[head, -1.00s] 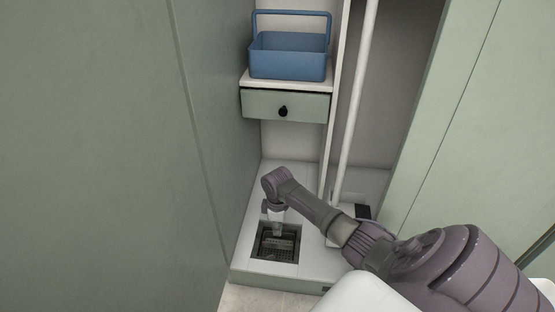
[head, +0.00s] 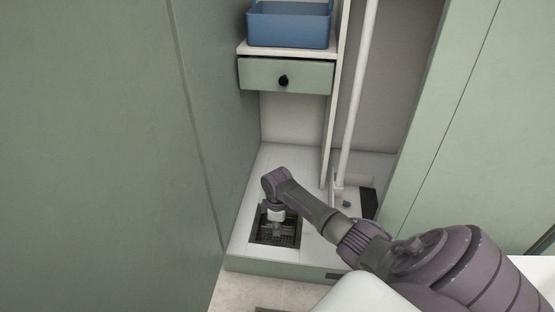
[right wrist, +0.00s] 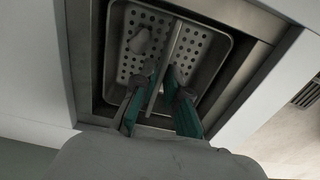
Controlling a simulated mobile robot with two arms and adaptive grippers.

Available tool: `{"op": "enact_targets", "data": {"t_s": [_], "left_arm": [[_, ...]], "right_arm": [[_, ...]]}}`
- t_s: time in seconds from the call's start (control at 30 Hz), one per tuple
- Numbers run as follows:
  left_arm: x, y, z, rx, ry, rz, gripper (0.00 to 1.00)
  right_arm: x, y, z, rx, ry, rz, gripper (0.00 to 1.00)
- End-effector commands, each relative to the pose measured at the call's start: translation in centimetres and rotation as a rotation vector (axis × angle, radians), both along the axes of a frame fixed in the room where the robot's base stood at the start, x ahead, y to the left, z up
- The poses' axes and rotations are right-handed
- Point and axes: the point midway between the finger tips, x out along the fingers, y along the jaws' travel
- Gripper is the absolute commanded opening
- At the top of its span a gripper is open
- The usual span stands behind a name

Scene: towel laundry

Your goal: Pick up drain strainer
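The drain strainer (right wrist: 135,65) is a grey perforated metal tray with a thin upright bar across its middle. It sits in a square recess in the white floor. In the head view the strainer (head: 289,240) shows dark and partly hidden under my right gripper (head: 278,229). In the right wrist view my right gripper (right wrist: 161,78) points down into the recess, its two dark green-edged fingers apart on either side of the bar. Contact with the bar cannot be told. My left gripper is not in view.
A white ledge (head: 240,225) surrounds the recess, with a green panel close on the left. A drawer (head: 300,77) with a black knob and a blue basket (head: 290,27) are above at the back. A white pole (head: 358,100) stands to the right.

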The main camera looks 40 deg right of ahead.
Motion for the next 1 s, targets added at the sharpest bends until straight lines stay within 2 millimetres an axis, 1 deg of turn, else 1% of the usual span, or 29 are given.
{"op": "enact_targets", "data": {"t_s": [0.03, 0.07, 0.1, 0.2, 0.5, 0.53, 0.6, 1.0], "left_arm": [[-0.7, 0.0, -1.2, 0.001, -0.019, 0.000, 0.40], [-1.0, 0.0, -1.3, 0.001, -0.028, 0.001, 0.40], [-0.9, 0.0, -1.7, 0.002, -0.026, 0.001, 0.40], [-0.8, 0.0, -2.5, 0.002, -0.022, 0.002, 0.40], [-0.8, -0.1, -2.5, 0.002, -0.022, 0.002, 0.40], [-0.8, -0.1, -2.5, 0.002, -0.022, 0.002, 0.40], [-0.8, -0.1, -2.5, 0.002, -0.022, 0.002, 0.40], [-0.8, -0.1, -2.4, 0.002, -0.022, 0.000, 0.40]], "right_arm": [[0.0, -0.1, -1.7, -0.001, 0.001, 0.000, 0.12], [0.0, -0.1, -2.0, -0.001, 0.001, 0.000, 0.12], [-0.1, -0.1, -2.5, 0.000, 0.001, 0.000, 0.12], [-0.1, -0.1, -3.3, -0.001, 0.001, 0.000, 0.12], [-0.1, -0.1, -3.3, -0.001, 0.000, 0.000, 0.12], [-0.1, -0.1, -3.3, -0.001, 0.000, 0.000, 0.11], [-0.1, -0.1, -3.3, -0.001, 0.000, 0.000, 0.00], [0.0, -0.1, -3.2, -0.001, 0.000, 0.000, 0.00]]}}
